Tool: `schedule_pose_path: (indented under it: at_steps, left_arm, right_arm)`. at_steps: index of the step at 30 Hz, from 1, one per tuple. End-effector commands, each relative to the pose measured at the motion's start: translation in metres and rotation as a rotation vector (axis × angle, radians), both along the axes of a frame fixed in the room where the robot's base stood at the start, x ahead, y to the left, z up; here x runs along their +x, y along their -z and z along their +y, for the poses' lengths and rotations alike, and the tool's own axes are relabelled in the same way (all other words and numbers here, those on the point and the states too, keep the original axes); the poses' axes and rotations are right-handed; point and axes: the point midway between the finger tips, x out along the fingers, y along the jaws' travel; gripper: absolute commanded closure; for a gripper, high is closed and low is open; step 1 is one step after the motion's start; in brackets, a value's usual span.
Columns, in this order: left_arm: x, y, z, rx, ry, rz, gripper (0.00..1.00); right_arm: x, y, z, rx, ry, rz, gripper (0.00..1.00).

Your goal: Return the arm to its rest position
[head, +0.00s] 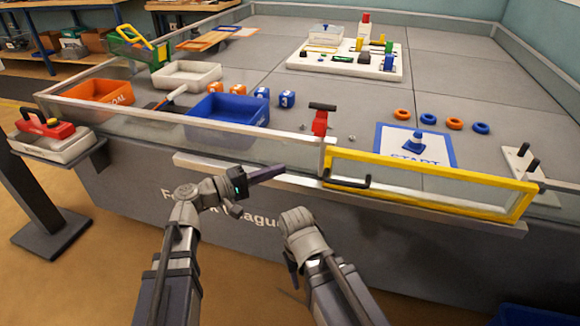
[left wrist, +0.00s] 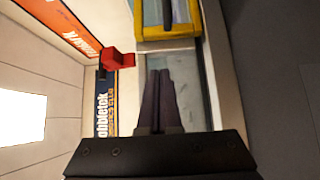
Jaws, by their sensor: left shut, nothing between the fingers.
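My left gripper (head: 268,174) is in front of the field's front wall, its dark fingers pointing right toward the yellow-framed gate (head: 430,183). In the left wrist view the left gripper (left wrist: 160,80) has its two fingers together, with nothing between them. The gate's yellow frame also shows in that view, beyond the fingertips (left wrist: 168,37). My right arm ends in a grey wrist (head: 298,222) low in front of the wall. Its fingers do not show clearly, so I cannot tell whether they are open. The gate has a black handle (head: 347,182) and stands in line with the wall.
A red device (head: 45,128) sits on a side shelf at left.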

Motion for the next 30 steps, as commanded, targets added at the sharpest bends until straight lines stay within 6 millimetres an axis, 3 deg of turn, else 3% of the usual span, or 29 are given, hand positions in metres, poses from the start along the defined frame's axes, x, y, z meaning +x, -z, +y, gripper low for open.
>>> schedule_pose_path:
  at_steps: [7, 20, 23, 26, 30]
  left_arm:
    - [-0.011, 0.000, 0.024, 0.000, -0.001, 0.000, 1.00]
    - [-0.015, 0.006, 0.025, 0.030, 0.007, 0.004, 1.00]
    - [-0.023, 0.030, 0.019, 0.139, 0.035, 0.020, 1.00]
    - [-0.037, 0.070, 0.016, 0.329, 0.080, 0.049, 1.00]
    - [-0.060, 0.130, 0.029, 0.640, 0.151, 0.101, 1.00]
  right_arm:
    - [0.000, 0.000, 0.000, 0.000, 0.000, 0.000, 0.50]
    - [0.000, 0.000, 0.000, 0.000, 0.000, 0.000, 0.50]
    - [0.000, 0.000, 0.000, 0.000, 0.000, 0.000, 0.50]
    - [0.000, 0.000, 0.000, 0.000, 0.000, 0.000, 0.50]
    - [0.000, 0.000, 0.000, 0.000, 0.000, 0.000, 0.50]
